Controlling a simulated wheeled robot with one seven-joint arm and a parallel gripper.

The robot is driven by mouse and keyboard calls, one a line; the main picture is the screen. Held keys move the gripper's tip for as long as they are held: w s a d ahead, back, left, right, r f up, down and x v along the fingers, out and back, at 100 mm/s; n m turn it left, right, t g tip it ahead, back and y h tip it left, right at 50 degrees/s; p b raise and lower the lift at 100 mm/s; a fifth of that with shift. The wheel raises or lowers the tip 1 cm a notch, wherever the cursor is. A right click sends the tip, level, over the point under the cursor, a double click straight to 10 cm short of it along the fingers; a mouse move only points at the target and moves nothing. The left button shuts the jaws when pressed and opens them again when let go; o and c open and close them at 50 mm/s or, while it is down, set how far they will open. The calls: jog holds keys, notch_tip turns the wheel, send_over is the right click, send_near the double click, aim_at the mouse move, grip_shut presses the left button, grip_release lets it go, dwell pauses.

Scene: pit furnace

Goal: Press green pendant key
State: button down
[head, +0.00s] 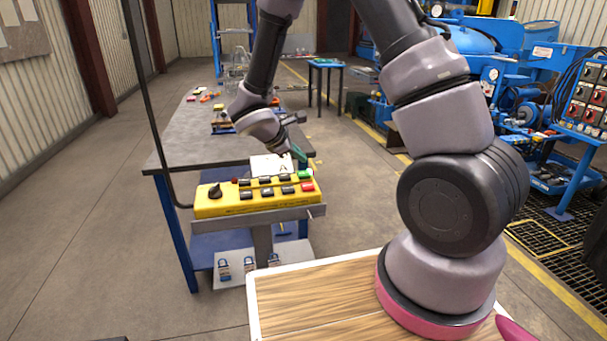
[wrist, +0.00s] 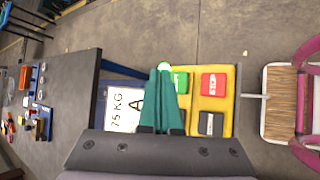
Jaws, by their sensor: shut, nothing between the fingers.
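The yellow pendant (head: 228,207) lies on a grey stand at the front of the table, with a black knob and rows of dark keys. Its green key (head: 305,174) is at the right end, just above a red key (head: 307,187). In the wrist view the green key (wrist: 181,82) is partly hidden by my fingers, beside the red STOP key (wrist: 213,84). My gripper (head: 301,157) has teal fingers, shut and empty, pointing down close over the green key. In the wrist view the fingertips (wrist: 162,72) overlap its left edge. I cannot tell whether they touch it.
A white sign marked 75 KG (wrist: 123,108) lies behind the pendant. The dark worktable (head: 185,147) carries small coloured parts farther back. Blue padlocks (head: 224,269) hang on a plate below the pendant. Open floor (head: 110,250) lies to the left.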

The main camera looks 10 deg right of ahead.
aim_at(300, 174)
jog(key=shift+r, duration=1.55)
